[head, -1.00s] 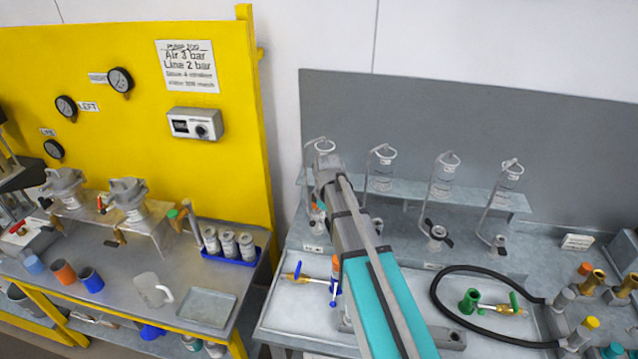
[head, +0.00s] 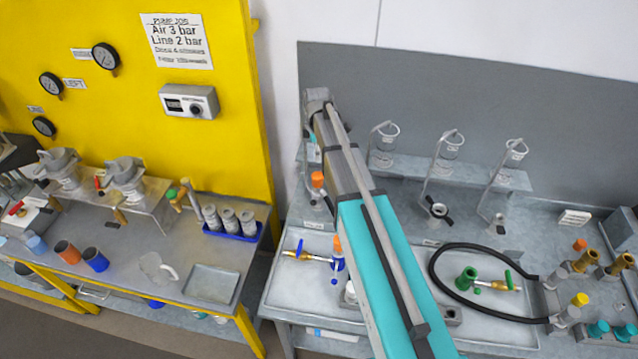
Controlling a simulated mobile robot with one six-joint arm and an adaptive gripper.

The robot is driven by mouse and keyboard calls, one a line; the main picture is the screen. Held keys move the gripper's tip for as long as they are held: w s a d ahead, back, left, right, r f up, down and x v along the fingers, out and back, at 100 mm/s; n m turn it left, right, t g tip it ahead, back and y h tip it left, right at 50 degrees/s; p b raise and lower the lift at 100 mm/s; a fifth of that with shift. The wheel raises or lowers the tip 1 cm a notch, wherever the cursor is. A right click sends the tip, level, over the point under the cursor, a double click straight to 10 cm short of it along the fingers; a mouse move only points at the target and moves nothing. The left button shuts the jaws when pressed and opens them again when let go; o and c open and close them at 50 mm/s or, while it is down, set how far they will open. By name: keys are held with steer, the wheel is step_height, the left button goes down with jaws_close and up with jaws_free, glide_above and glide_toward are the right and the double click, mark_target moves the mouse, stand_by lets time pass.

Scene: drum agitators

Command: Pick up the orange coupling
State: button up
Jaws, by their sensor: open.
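Several orange pieces show, and I cannot tell which is the coupling. One orange piece (head: 317,180) sits just left of my arm at the back of the right bench. Another orange piece (head: 337,243) stands in the front tray beside my arm, by a blue fitting (head: 338,264). A third orange piece (head: 580,245) sits at the right end of the bench, among brass and grey fittings. My arm reaches up and away over the bench. My gripper's fingers do not show; they are hidden beyond the arm's far end.
A metal tray (head: 290,272) holds a brass valve with a blue handle. A black hose (head: 437,258) loops on the right, beside a green fitting (head: 466,278). Glass vessels on stands (head: 447,145) line the rear shelf. A yellow-panelled bench (head: 215,110) stands left, across a gap.

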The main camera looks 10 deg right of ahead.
mark_target(317, 175)
steer(key=shift+f, duration=0.1)
step_height(317, 175, down, 7)
steer(key=b, duration=0.7)
steer(key=shift+s, duration=0.1)
steer(key=shift+f+b, duration=0.7)
steer(key=shift+b, duration=0.1)
steer(key=shift+f, duration=0.1)
steer(key=shift+f+b, duration=2.5)
steer(key=shift+b, duration=0.1)
jaws_close()
